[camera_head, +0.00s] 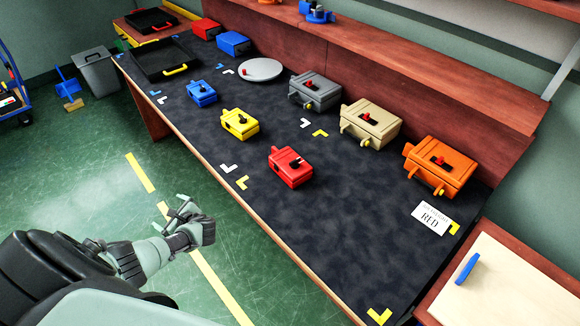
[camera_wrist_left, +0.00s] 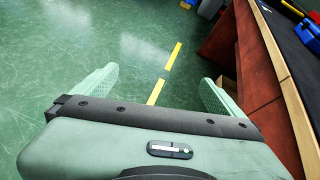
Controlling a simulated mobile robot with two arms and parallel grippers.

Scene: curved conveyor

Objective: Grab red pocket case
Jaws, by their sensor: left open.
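The red pocket case (camera_head: 290,166) is a small red box with a dark handle or latch on top. It sits on the dark mat near the front edge of the table, in the head view. My left gripper (camera_head: 180,214) is open and empty, over the floor in front of the table, to the left of and apart from the red case. The red case does not show in the left wrist view. My right gripper is not in view.
On the dark mat (camera_head: 240,210) stand a yellow case (camera_head: 240,123), a blue case (camera_head: 202,92), and larger grey (camera_head: 315,92), beige (camera_head: 371,124) and orange (camera_head: 440,166) cases. A card reading RED (camera_head: 431,219) lies front right. The mat around the red case is clear.

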